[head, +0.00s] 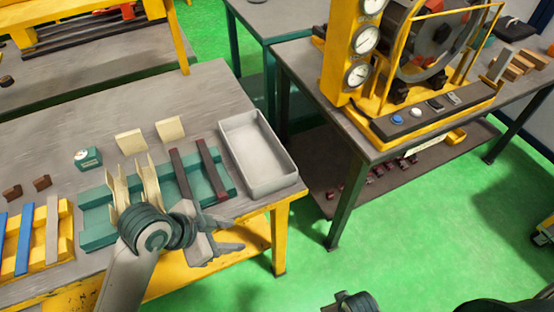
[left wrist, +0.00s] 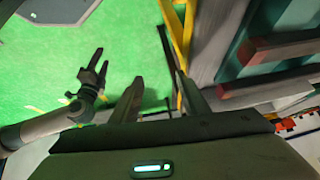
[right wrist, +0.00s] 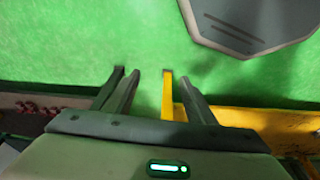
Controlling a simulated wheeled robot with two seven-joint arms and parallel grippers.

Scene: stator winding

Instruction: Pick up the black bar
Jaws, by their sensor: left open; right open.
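Two dark, reddish-black bars, a left one (head: 180,175) and a right one (head: 213,165), lie across the teal rack (head: 98,237) on the near table. In the left wrist view the bars show at the upper right, one above (left wrist: 285,44) and one below (left wrist: 270,80). My left gripper (head: 238,234) is open and empty, in front of the bars near the table's front edge, apart from them. My right gripper (right wrist: 158,77) is open and empty over the green floor; in the head view only a dark part of that arm shows at the bottom edge.
A grey tray (head: 229,136) stands right of the rack. Cream pieces (head: 147,180) stand in the rack's left part. A yellow rack (head: 66,228) with blue and beige bars is at the left. A second table (head: 318,122) carries a yellow machine (head: 346,60).

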